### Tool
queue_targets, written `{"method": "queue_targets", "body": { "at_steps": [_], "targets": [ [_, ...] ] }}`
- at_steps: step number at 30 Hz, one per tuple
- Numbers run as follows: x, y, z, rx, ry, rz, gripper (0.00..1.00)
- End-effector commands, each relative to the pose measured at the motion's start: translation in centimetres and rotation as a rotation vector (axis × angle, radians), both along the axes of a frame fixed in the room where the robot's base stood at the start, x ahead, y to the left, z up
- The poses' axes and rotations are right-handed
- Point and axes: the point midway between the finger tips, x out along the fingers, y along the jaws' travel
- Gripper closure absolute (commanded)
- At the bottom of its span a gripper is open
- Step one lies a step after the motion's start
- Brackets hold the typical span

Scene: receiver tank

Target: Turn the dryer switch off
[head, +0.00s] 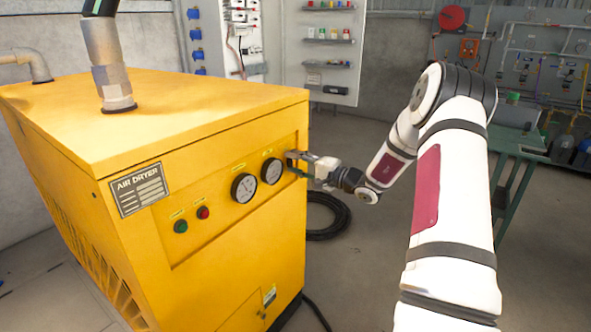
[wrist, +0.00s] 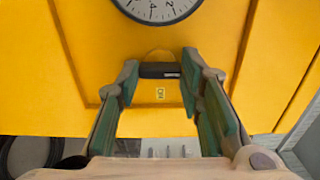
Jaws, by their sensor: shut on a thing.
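The yellow air dryer (head: 150,110) fills the left of the head view. My gripper (head: 294,160) is at the right end of its front panel, just right of the gauges. In the wrist view the fingers of my gripper (wrist: 160,68) are closed on the dryer switch (wrist: 160,70), a dark knob with a thin bar, one finger at each end. A small yellow label (wrist: 160,94) that seems to read ON sits beside the knob. In the head view my gripper hides the switch.
Two round gauges (head: 244,187) and a green (head: 181,226) and a red button (head: 203,212) are on the panel to the left. A coiled black hose (head: 328,216) lies on the floor. A green table (head: 518,142) stands at right, behind my arm.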

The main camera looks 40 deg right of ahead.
Motion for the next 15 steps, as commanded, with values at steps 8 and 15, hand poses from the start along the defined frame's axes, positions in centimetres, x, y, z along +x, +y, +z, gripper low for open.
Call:
{"method": "queue_targets", "body": {
  "at_steps": [8,15],
  "targets": [
    [-0.08,0.04,-0.19,-0.037,-0.010,0.001,0.94],
    [-0.09,0.04,-0.18,-0.039,-0.010,0.001,0.94]
  ]
}}
